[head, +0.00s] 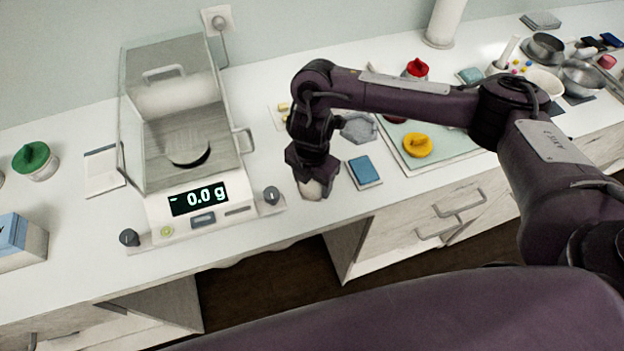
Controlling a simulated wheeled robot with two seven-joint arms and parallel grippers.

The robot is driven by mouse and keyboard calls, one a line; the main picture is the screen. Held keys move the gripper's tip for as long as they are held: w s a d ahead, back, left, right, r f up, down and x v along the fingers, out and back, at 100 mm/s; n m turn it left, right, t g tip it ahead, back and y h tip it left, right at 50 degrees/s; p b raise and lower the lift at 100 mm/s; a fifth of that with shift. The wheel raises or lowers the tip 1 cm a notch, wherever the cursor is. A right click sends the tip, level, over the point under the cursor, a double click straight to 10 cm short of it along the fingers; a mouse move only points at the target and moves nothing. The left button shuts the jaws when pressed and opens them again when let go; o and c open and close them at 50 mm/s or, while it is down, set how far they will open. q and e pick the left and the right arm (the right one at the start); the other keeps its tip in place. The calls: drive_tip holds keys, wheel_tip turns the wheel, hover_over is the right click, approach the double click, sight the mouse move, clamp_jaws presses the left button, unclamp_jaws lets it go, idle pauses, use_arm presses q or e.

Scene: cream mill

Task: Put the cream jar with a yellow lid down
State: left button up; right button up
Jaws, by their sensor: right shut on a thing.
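My right gripper (311,180) points down over the counter, just right of the scale. It is shut on a pale, whitish thing (312,190), which looks like the body of the cream jar. The fingers hide most of it, and no lid shows on it. I cannot tell whether its base touches the counter. A yellow lid (418,145) with a raised grip lies on the pale green mat (455,149), right of the gripper. No jar body shows clearly under it. My left gripper is not in view.
A scale (200,210) reading 0.0 g, with a glass draft shield, stands left of the gripper. A blue pad (364,171) lies close to its right. A green-lidded jar (36,160) stands far left. The counter's front edge is near. Bowls (582,77) stand far right.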

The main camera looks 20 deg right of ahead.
drive_tip(key=shift+f, duration=0.15)
drive_tip(key=o, duration=1.1)
drive_tip(key=shift+c, duration=0.2)
drive_tip(key=shift+r, duration=0.3)
wheel_tip(320, 180, up, 12)
drive_tip(key=shift+p, duration=0.4)
drive_tip(key=shift+s+f, duration=0.1)
drive_tip(key=shift+f, duration=0.1)
